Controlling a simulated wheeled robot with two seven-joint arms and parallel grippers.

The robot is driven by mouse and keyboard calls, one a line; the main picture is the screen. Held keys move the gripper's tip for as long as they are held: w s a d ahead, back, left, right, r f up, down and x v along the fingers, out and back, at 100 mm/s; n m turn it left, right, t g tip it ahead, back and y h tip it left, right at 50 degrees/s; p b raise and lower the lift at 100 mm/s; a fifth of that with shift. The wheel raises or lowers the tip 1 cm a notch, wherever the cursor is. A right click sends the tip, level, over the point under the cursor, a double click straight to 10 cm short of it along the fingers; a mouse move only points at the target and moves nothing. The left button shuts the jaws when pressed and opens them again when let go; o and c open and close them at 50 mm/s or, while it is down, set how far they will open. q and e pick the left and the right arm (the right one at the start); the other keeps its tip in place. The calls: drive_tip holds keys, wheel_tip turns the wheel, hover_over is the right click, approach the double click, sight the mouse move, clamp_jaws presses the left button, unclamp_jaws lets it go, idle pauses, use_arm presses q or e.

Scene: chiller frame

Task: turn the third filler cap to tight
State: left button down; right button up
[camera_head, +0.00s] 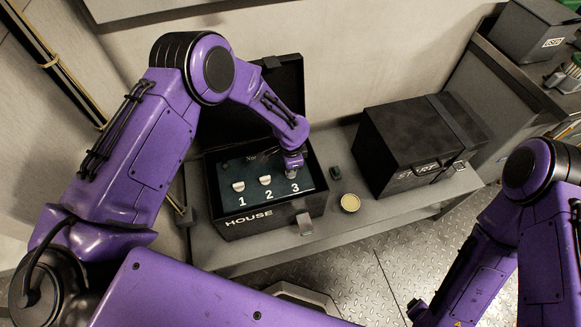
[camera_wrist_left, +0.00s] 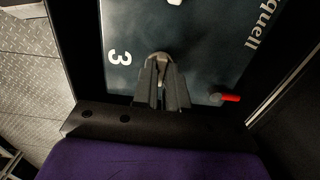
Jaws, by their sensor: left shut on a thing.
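The black case marked HOUSE (camera_head: 222,221) stands open on the bench. Its dark panel carries filler caps numbered 1, 2 and 3. Cap 1 (camera_head: 239,186) and cap 2 (camera_head: 265,180) show as pale knobs. My left gripper (camera_head: 293,172) reaches down onto the panel just above the printed 3. In the left wrist view, its fingers (camera_wrist_left: 163,88) are shut beside the white 3 (camera_wrist_left: 119,58).
A closed black case (camera_head: 383,158) stands on the bench to the right. A round yellowish tin (camera_head: 350,203) and a small dark object (camera_head: 335,173) lie between the cases. A red-handled part (camera_wrist_left: 229,98) sits on the panel near the gripper. The raised lid (camera_head: 283,88) stands behind.

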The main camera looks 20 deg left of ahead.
use_arm(q)
drive_tip(key=c, duration=1.2)
unclamp_jaws()
drive_tip(key=shift+o, duration=0.2)
drive_tip(key=shift+r, duration=0.1)
wheel_tip(320, 180, up, 10)
drive_tip(key=shift+r, duration=0.2)
